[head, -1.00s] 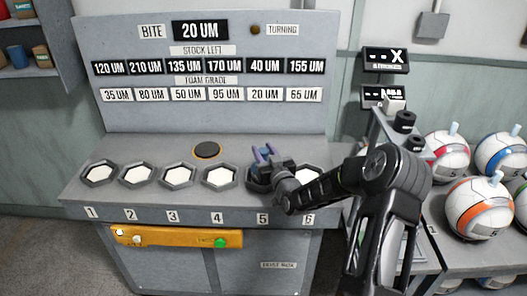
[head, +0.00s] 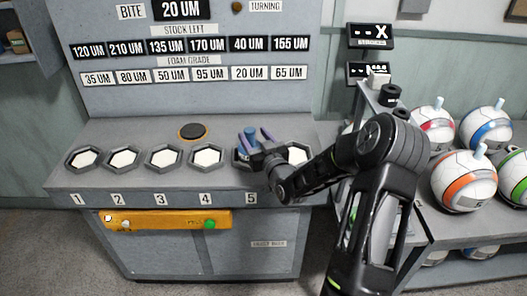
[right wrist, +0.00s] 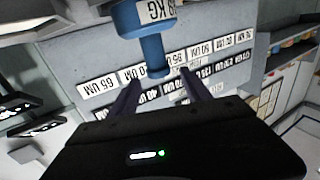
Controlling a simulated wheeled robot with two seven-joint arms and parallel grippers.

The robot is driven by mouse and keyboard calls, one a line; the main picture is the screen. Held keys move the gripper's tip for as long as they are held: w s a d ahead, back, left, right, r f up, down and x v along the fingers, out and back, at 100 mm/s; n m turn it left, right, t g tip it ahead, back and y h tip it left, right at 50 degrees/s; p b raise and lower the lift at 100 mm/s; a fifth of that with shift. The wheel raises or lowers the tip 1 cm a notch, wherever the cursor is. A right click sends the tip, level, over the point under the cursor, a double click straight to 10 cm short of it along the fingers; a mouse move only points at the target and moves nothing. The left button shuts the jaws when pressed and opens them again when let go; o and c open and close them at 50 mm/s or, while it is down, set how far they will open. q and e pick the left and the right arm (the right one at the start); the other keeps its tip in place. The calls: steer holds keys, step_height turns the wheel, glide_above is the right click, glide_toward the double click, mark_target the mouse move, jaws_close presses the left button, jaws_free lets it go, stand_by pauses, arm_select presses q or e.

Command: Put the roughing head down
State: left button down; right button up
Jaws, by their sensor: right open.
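The roughing head is most likely the blue piece with a "KG" label (right wrist: 150,38) in the right wrist view, with a wide body and a thinner stem. In the head view it shows as a small blue shape (head: 250,135) at hexagonal socket 5 (head: 237,160). My right gripper (head: 257,137) is over socket 5 with its purple fingers apart on either side of the blue piece. In the right wrist view the gripper (right wrist: 163,88) is open, with gaps beside the stem. How the piece sits in the socket is hidden. My left gripper is out of view.
The grey bench (head: 140,196) has a row of hexagonal sockets with white inside, and a black disc with an orange rim (head: 192,131) behind them. A sign panel (head: 190,100) stands at the back. Labelled balls (head: 464,180) sit on a rack at right.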

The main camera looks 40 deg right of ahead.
steer(key=b+v, duration=0.1)
steer(key=v, duration=0.7)
